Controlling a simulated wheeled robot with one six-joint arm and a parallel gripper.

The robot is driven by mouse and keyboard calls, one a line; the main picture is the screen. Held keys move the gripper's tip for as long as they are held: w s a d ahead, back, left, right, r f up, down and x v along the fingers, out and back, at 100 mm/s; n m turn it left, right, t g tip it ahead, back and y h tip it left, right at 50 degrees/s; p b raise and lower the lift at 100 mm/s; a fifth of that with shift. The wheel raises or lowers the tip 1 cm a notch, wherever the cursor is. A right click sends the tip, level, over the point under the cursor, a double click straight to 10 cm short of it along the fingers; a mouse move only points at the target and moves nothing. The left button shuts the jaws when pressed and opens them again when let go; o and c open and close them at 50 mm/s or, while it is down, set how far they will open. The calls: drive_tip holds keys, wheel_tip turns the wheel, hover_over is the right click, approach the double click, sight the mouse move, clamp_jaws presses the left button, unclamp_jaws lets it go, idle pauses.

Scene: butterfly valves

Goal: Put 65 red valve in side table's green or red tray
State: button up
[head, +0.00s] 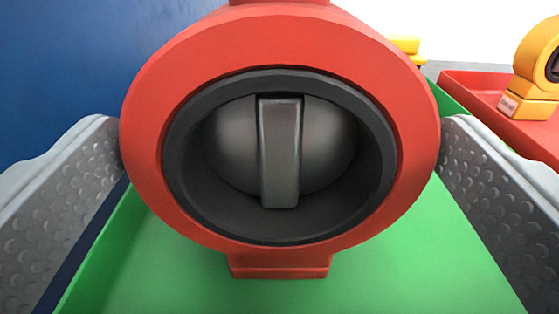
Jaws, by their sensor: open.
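A red valve (150,120) fills the middle of the head view, upright and facing me. It has a dark ring and a grey disc with a vertical bar inside. Its foot (280,264) is over a green tray (400,270) and appears to rest on its floor. My gripper (280,150) is open, with one textured grey finger on each side of the red valve. The fingers are close to its sides; whether they touch cannot be told. No size label shows on this valve.
A red tray (470,84) lies at the right, beside the green one. A yellow valve (537,55) with a small label stands in it. Another yellow part (408,46) shows behind the red valve. A blue surface (70,60) rises at the left.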

drive_tip(key=s, duration=1)
drive_tip(key=shift+s, duration=0.25)
drive_tip(key=s+r, duration=1.6)
drive_tip(key=s, duration=0.2)
drive_tip(key=s+r, duration=0.2)
drive_tip(key=s, duration=0.9)
drive_tip(key=s+a+r, duration=0.1)
drive_tip(key=s+r, duration=0.2)
drive_tip(key=s, duration=0.8)
drive_tip(key=shift+s+g, duration=0.3)
drive_tip(key=shift+s, duration=0.1)
